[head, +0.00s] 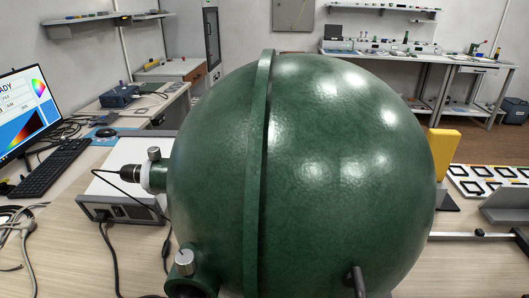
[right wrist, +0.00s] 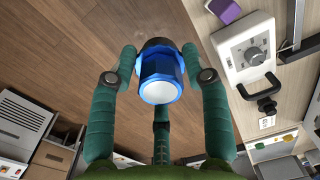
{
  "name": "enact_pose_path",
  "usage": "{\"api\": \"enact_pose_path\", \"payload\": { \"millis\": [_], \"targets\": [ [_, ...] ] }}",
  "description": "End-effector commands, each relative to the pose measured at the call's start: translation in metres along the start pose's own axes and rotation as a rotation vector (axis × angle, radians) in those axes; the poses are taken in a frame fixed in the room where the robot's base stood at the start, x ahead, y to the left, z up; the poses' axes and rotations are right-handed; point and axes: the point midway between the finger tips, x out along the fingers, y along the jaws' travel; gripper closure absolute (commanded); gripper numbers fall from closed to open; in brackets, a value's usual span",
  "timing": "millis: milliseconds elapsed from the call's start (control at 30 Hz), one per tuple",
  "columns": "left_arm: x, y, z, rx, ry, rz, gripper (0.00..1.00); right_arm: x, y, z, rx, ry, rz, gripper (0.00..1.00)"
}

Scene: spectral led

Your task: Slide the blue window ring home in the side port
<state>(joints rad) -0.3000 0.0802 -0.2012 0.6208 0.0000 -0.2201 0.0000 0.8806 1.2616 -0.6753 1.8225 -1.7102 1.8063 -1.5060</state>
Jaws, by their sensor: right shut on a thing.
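The blue window ring (right wrist: 160,78) is in the right wrist view, a glossy blue collar with a pale round face and a darker band at its far end. My right gripper (right wrist: 160,62) is shut on it, with green padded fingers on both sides and another below it. A large green sphere (head: 330,170) fills the middle of the head view. It has a port with a fitting and cable (head: 135,173) on its left side, and a dark port with a silver knob (head: 187,268) at its lower left. I cannot tell which is the side port. My left gripper is not in view.
A monitor (head: 25,105) and keyboard (head: 50,165) stand at left, beside a grey box (head: 120,200) with cables. A dark rod (head: 357,280) sticks out at the sphere's lower front. A yellow block (head: 443,150) and a tray of square frames (head: 485,183) are at right.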

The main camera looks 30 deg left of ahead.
Motion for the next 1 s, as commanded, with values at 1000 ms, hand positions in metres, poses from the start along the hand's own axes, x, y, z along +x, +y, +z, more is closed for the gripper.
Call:
{"api": "enact_pose_path", "payload": {
  "millis": [1000],
  "targets": [
    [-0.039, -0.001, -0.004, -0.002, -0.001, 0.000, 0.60, -0.007, -0.056, 0.214, -1.190, -0.034, 0.000, 0.86]
  ]
}}
